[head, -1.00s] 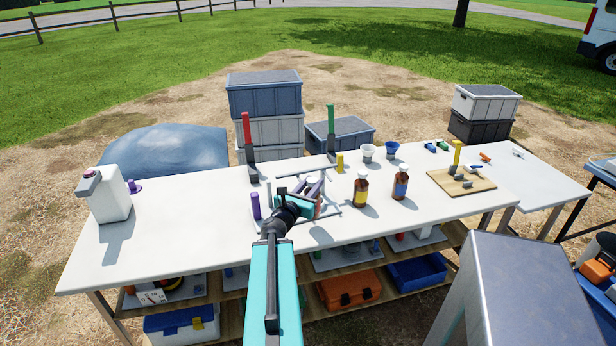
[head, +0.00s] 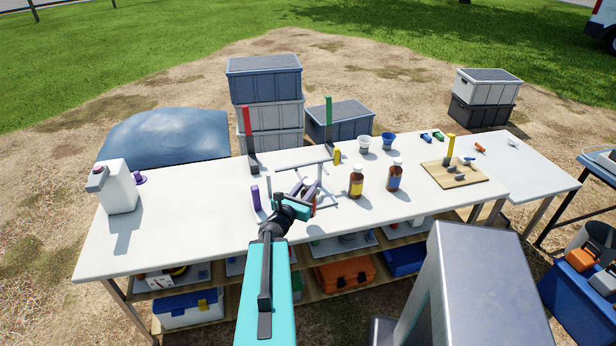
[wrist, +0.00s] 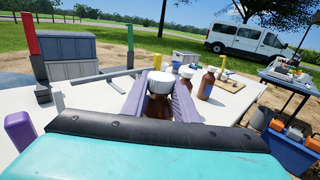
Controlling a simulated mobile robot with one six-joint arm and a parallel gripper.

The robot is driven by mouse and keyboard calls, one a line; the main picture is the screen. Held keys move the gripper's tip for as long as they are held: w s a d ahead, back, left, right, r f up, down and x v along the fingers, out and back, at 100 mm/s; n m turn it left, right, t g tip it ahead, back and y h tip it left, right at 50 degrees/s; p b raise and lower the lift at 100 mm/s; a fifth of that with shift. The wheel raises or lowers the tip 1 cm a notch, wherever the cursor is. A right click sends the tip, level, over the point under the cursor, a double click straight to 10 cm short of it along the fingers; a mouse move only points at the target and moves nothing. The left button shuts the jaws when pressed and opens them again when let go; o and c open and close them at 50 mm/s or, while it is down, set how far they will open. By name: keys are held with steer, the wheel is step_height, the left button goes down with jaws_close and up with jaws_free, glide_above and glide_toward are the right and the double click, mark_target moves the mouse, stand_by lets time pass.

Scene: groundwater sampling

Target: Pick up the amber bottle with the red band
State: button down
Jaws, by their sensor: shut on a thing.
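My gripper (wrist: 157,98) is shut on an amber bottle with a white cap (wrist: 160,82). The purple fingers lie on both sides of the bottle below its cap. The band of this bottle is hidden behind the fingers and my wrist. In the head view my gripper (head: 308,192) is low over the middle of the white table (head: 190,232), and the bottle is mostly hidden. I cannot tell if its base touches the table. An amber bottle with a yellow band (head: 356,184) and one with a blue band (head: 395,177) stand upright to its right.
Two funnels (head: 388,140) and a wooden board (head: 464,177) are further right. The table's left part is mostly clear.

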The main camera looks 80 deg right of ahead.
steer(key=shift+s+a+r+p, duration=0.1)
steer(key=shift+a+r+p, duration=0.1)
steer(key=shift+a+p, duration=0.85)
steer(key=shift+s+d, duration=0.1)
